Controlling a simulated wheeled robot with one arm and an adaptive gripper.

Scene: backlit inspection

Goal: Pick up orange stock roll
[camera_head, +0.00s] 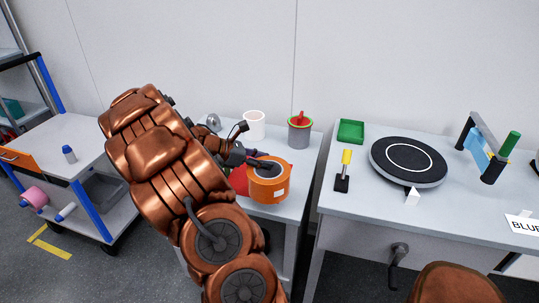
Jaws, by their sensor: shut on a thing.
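The orange stock roll (270,187) is a short orange cylinder with a small white label on its side. It is at the front right part of the small grey table, in the middle of the view. My gripper (262,164) is dark and reaches the roll from the upper left, shut on its upper rim. My copper-coloured arm hides the left part of this table. I cannot tell whether the roll touches the table top or is just above it.
Behind the roll stand a white cylinder (254,125) and a grey cup with a green rim (299,133). A red item (238,179) lies left of the roll. The right bench holds a black turntable (408,163) and a green tray (351,131). A cart (60,140) stands left.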

